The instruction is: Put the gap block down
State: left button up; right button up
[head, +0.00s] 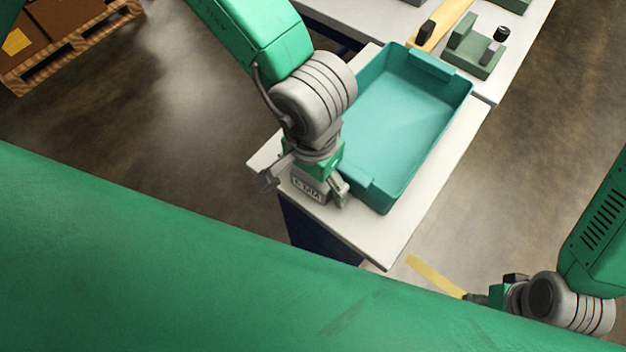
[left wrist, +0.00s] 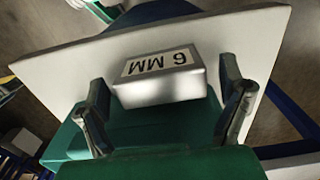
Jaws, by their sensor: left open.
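The gap block (left wrist: 160,77) is a light grey block with a "6 MM" label, on the white table top (left wrist: 60,72) near its edge. It also shows in the head view (head: 309,190), beside the teal tray's near left corner. My left gripper (head: 305,186) is open over it. In the left wrist view one finger of the left gripper (left wrist: 165,74) stands on each side of the block, with a gap at the right finger; contact on the left is unclear. My right gripper (head: 487,296) is at the lower right, its fingers mostly hidden.
The teal tray (head: 382,200) stands on the table right of the block. A green fixture with a black knob (head: 501,34) and a yellow strip (head: 446,22) lie beyond. Another yellow strip (head: 432,274) shows by my right gripper; I cannot tell whether it is held.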

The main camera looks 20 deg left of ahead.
pick_arm(q)
jog(key=shift+d+f, duration=0.1)
jog(key=shift+f, duration=0.6)
jog(key=shift+a, duration=0.25)
jog(key=c, duration=1.4)
jog(key=shift+d+r, duration=0.1)
jog(key=shift+c, duration=0.5)
